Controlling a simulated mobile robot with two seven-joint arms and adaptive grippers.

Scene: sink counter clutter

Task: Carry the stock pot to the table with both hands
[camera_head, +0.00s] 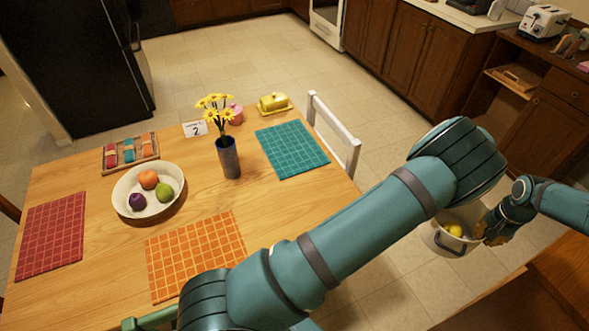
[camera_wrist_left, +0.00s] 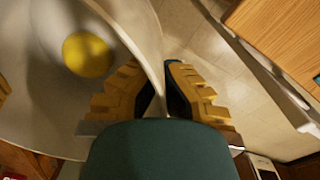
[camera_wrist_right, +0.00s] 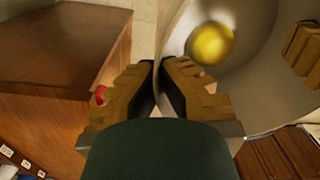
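The stock pot (camera_head: 434,240) is a pale metal pot held in the air right of the table, with a yellow round item (camera_head: 454,230) inside. Its dark handle faces the camera. My right gripper (camera_head: 488,231) is at its right side; in the right wrist view its fingers (camera_wrist_right: 158,85) close on the pot wall. In the left wrist view my left gripper (camera_wrist_left: 163,88) pinches the opposite wall, one finger inside and one outside. In the head view my left gripper is hidden behind my arm. The wooden table (camera_head: 95,285) fills the left.
The table holds a fruit bowl (camera_head: 120,188), a flower vase (camera_head: 229,158), a tray (camera_head: 103,158), a butter dish (camera_head: 274,103) and red, orange and teal mats. A white chair (camera_head: 340,138) stands at its right edge. A wooden counter (camera_head: 565,265) is at the lower right.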

